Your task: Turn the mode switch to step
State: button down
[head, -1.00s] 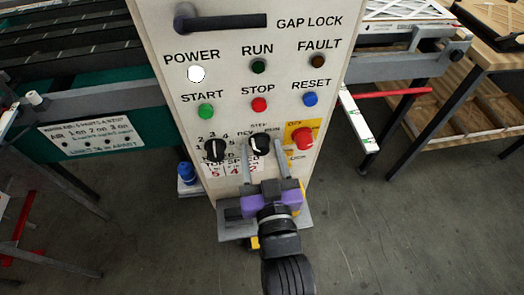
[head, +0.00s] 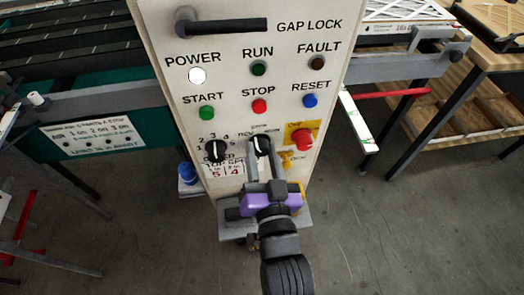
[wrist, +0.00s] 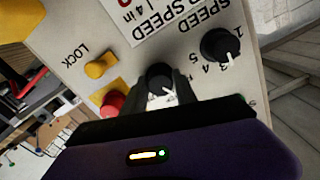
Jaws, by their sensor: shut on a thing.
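The mode switch (head: 261,144) is a black knob with a white pointer line, in the middle of the lower row on the pale panel. The small lettering around it is too blurred to read fully, and my fingers cover part of it. My gripper (head: 263,152) reaches up from below, its two grey fingers closed on the knob. In the wrist view the mode switch (wrist: 160,78) sits between the fingertips of my gripper (wrist: 164,92), with its white line showing. Which label the pointer faces cannot be told clearly.
A black numbered speed knob (head: 215,151) is left of the mode switch. A red knob (head: 302,139) on a yellow plate and a yellow lock knob (head: 289,160) are close on the right. START (head: 207,112), STOP (head: 260,106) and RESET (head: 310,100) buttons sit above.

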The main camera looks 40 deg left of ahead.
jog(key=m+p, duration=0.2)
jog(key=m, duration=0.3)
dwell(0.5)
jog(key=c, duration=1)
grip_release()
jog(key=shift+o, duration=0.2)
jog(key=b+v, duration=0.2)
jog(key=v, duration=0.6)
